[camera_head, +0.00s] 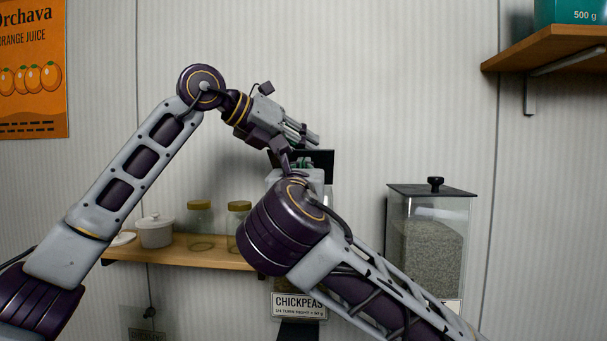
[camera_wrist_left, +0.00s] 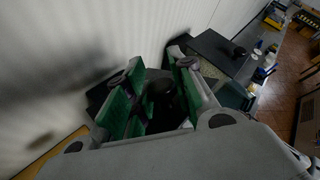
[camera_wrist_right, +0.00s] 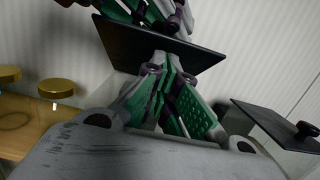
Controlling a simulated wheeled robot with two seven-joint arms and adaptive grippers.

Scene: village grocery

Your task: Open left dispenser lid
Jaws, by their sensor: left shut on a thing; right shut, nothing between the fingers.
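The left dispenser, labelled CHICKPEAS (camera_head: 298,304), is mostly hidden behind my right arm. Its black lid (camera_head: 322,160) shows above that arm, higher than the right dispenser's lid, and appears tilted. My left gripper (camera_wrist_left: 160,92) is shut on the lid's dark round knob (camera_wrist_left: 158,88). The lid (camera_wrist_right: 150,40) also shows in the right wrist view, with the left gripper's green-padded fingers above it. My right gripper (camera_wrist_right: 168,76) is shut and empty close to the lid's near edge. I cannot tell if it touches the lid.
The right dispenser (camera_head: 428,245) stands at the right with its black knobbed lid (camera_head: 432,190) closed. A wooden shelf (camera_head: 185,255) at the left holds a white pot (camera_head: 155,232) and gold-lidded jars (camera_head: 200,225). A higher shelf (camera_head: 545,48) is at upper right.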

